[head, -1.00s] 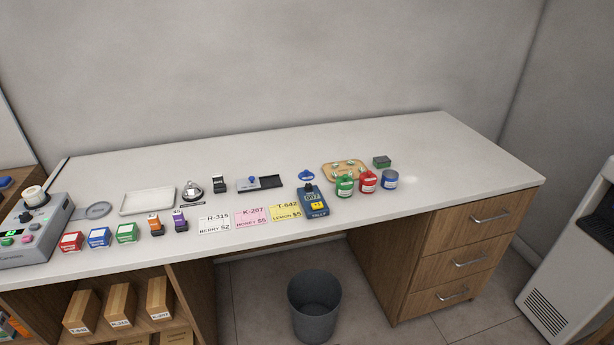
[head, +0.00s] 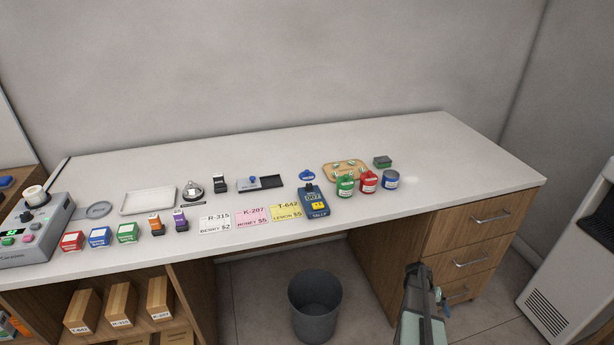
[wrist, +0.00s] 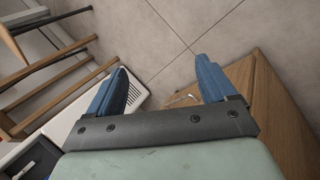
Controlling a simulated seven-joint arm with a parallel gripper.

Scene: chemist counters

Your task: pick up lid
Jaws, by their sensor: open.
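No part is plainly marked as the lid. A blue jar (head: 390,179) stands at the right end of a row on the counter, and its top may be a lid. A small blue piece (head: 307,175) lies behind the tally device (head: 313,202); I cannot tell if it is a lid. A wooden tray (head: 329,179) holds small green-and-white pieces too small to make out. My gripper (wrist: 162,63) is open and empty, its blue fingers spread over floor and drawers in the wrist view. In the head view my arm is low at right, in front of the counter.
A green jar (head: 345,186) and a red jar (head: 368,183) stand close beside the blue jar. A dark green box (head: 382,161) sits behind them. The counter (head: 480,165) is clear at right. A grey bin (head: 315,303) stands on the floor below.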

